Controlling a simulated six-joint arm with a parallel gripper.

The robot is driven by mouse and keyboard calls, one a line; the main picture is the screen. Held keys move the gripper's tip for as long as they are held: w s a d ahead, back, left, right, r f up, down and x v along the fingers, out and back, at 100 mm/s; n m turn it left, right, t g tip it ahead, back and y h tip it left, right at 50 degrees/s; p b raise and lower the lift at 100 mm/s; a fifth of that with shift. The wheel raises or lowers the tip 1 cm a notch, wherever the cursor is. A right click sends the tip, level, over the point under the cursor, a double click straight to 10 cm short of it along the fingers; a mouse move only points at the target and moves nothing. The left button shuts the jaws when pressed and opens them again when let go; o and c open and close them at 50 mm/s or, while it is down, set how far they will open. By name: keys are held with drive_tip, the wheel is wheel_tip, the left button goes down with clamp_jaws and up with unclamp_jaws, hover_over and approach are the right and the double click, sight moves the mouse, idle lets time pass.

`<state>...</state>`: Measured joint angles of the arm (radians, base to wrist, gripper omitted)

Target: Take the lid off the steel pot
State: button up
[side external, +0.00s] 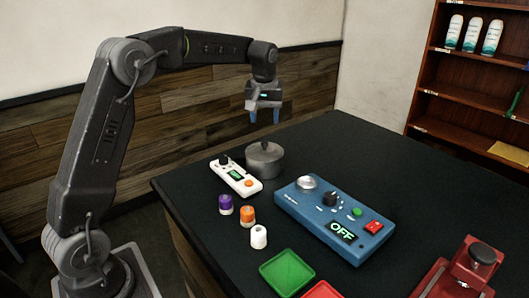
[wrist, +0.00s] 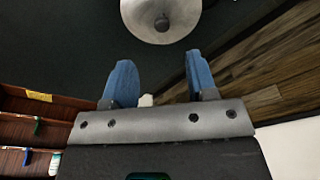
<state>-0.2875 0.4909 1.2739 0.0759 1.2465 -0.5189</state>
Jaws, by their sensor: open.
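The steel pot (side external: 265,165) stands on the black table near its back left edge. Its lid (side external: 265,149) is on it, with a small dark knob (side external: 265,144) in the middle. In the wrist view the lid (wrist: 143,18) shows at the top centre, with its knob (wrist: 162,22), partly cut off by the frame. My gripper (side external: 264,118) is above the pot and apart from it, with its blue fingers pointing down. In the wrist view my gripper (wrist: 160,78) is open, and nothing is between the fingers.
A white control box (side external: 236,177) lies just left of the pot. A blue device (side external: 335,220) reading OFF is in front. Purple (side external: 226,204), orange (side external: 247,216) and white (side external: 259,237) capped items, a green tray (side external: 288,272) and a red device (side external: 460,272) are nearer. The table's back right is clear.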

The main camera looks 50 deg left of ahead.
sight(264, 142)
drive_tip(key=f, duration=0.3)
drive_tip(key=a+f, duration=0.1)
drive_tip(key=f, duration=0.2)
drive_tip(key=w+f, duration=0.1)
drive_tip(key=f, duration=0.2)
drive_tip(key=shift+a+f, duration=0.15)
drive_tip(key=shift+f, duration=0.2)
drive_tip(key=shift+c, duration=0.3)
clamp_jaws()
